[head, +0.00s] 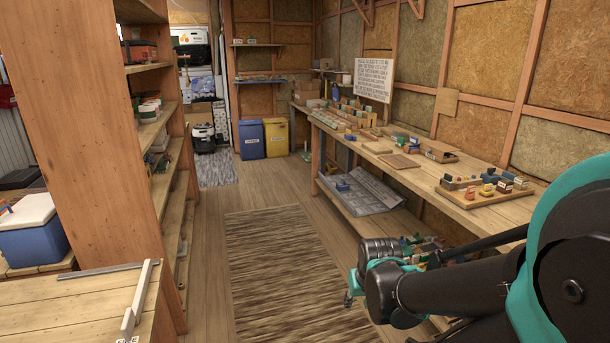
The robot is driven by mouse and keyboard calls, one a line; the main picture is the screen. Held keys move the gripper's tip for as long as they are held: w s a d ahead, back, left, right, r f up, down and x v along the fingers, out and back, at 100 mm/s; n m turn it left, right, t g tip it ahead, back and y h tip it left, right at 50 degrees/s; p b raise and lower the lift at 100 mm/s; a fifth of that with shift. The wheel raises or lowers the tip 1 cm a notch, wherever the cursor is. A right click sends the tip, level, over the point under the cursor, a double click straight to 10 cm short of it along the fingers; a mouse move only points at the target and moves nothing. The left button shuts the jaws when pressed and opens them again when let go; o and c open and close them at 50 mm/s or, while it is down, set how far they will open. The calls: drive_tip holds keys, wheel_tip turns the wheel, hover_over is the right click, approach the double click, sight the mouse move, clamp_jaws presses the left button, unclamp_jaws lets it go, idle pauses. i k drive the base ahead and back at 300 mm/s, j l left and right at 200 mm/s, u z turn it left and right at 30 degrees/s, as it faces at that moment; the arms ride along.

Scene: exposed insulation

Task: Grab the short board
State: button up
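Several pieces could be the short board, and I cannot tell which it is. A pale upright strip (137,298) stands on the wooden table (75,308) at the lower left. A thin grey strip (100,270) lies near that table's back edge. A small flat wooden board (399,161) lies on the long workbench at the right. My gripper (350,289) is at the lower middle, over the floor beside the workbench and apart from all of these. Its fingers are small and partly hidden by my arm, so its opening does not show.
A tall wooden shelf (98,120) stands at the left. The workbench (365,150) along the right wall carries toys and blocks. A striped rug (280,270) covers the clear aisle floor. Blue (251,140) and yellow (276,137) bins stand at the back.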

sight(388, 131)
drive_tip(key=i+j+u, duration=0.15)
drive_tip(key=i, duration=1.1)
drive_tip(key=i+u, duration=0.1)
drive_tip(key=i, duration=1.15)
drive_tip(key=i+l+u, duration=0.15)
drive_tip(key=i, duration=1.15)
drive_tip(key=i+z, duration=0.1)
drive_tip(key=i, duration=0.4)
drive_tip(key=i+j+z, duration=0.15)
drive_tip(key=i, duration=0.4)
drive_tip(key=i+j+z, duration=0.1)
drive_tip(key=z, duration=0.4)
drive_tip(key=i+j+z, duration=0.25)
drive_tip(key=z, duration=0.2)
drive_tip(key=i+j+z, duration=0.2)
drive_tip(key=z, duration=0.3)
